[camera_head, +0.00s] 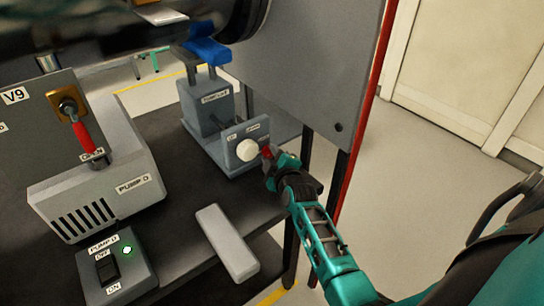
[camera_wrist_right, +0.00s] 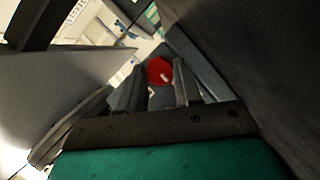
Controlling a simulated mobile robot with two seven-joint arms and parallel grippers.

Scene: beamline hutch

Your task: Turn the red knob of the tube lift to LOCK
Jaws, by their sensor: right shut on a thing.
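The tube lift (camera_head: 209,108) is a grey unit on the dark table, with a front panel (camera_head: 240,136) that carries a white round knob (camera_head: 247,150) and small labels too small to read surely. The red knob (camera_head: 267,152) is at the panel's right side, partly hidden by my right gripper (camera_head: 271,160). In the right wrist view the red knob (camera_wrist_right: 160,70) shows between the two fingers of my right gripper (camera_wrist_right: 161,82), with a pale mark on its face. The right gripper is shut on it. My left gripper is not in view.
A grey pump box (camera_head: 100,195) with a red-handled valve (camera_head: 80,135) stands at the left. A switch box (camera_head: 118,270) with a lit green lamp is in front. A grey bar (camera_head: 227,243) lies on the table. A large grey panel (camera_head: 300,70) rises behind the knob.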

